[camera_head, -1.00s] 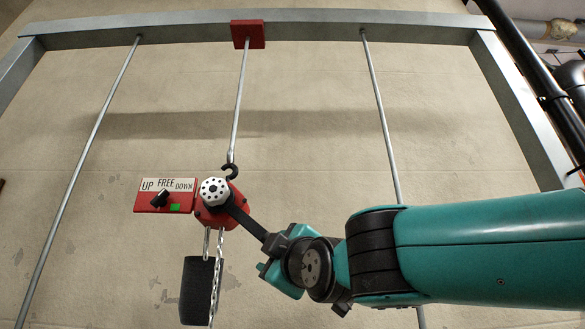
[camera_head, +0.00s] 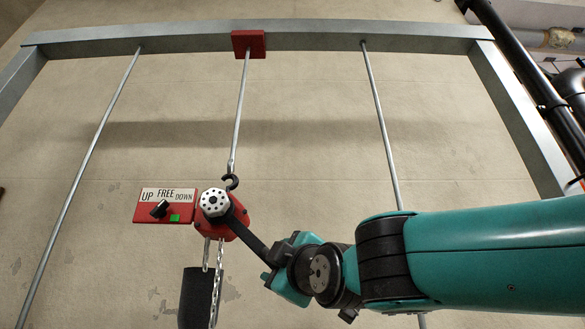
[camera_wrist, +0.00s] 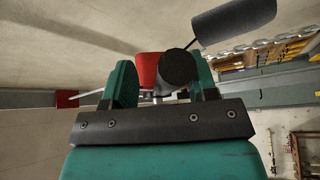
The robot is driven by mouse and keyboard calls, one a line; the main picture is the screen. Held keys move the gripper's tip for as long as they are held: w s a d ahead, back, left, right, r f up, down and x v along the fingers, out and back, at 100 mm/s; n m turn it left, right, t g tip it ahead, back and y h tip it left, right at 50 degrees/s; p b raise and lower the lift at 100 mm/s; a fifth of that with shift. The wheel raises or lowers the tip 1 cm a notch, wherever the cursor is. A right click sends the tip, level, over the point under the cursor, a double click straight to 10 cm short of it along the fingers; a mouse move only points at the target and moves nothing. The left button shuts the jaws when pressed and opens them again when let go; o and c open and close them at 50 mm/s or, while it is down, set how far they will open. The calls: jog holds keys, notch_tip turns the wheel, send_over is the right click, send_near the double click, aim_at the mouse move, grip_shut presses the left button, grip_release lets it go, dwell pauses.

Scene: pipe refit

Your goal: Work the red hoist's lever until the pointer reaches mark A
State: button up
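The red hoist (camera_head: 240,228) hangs from a hook on a rod. Its black lever (camera_head: 250,236) slopes down right from a white hub (camera_head: 214,202) to my gripper (camera_head: 284,262). In the wrist view the round dark lever end (camera_wrist: 178,68) lies between my fingers (camera_wrist: 163,78), near the right one. A gap shows beside the left finger, so they look open around it. I cannot make out the pointer or mark A.
A chain (camera_head: 217,285) and a dark cylinder (camera_head: 196,297) hang below the hoist. Grey rods (camera_head: 381,120) slant down either side from a steel beam (camera_head: 330,34). A dark pipe (camera_head: 520,65) runs at upper right.

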jog(key=shift+d+r, duration=0.1)
jog(key=r+p, duration=0.1)
jog(key=d+r+p, duration=0.1)
jog(key=r+n+p, duration=0.1)
jog(key=shift+d+r+g, duration=0.1)
jog(key=shift+d+g, duration=0.2)
jog(key=shift+d, duration=0.05)
jog(key=shift+d+r+n, duration=0.1)
jog(key=shift+d+n, duration=0.1)
jog(key=shift+n, duration=0.1)
jog(key=r+p, duration=0.3)
jog(key=shift+d+n+g, duration=0.35)
jog(key=shift+n+g, duration=0.05)
jog(key=shift+d+r+n+p, duration=0.2)
jog(key=shift+r+n+p, duration=0.25)
jog(key=shift+p, duration=0.4)
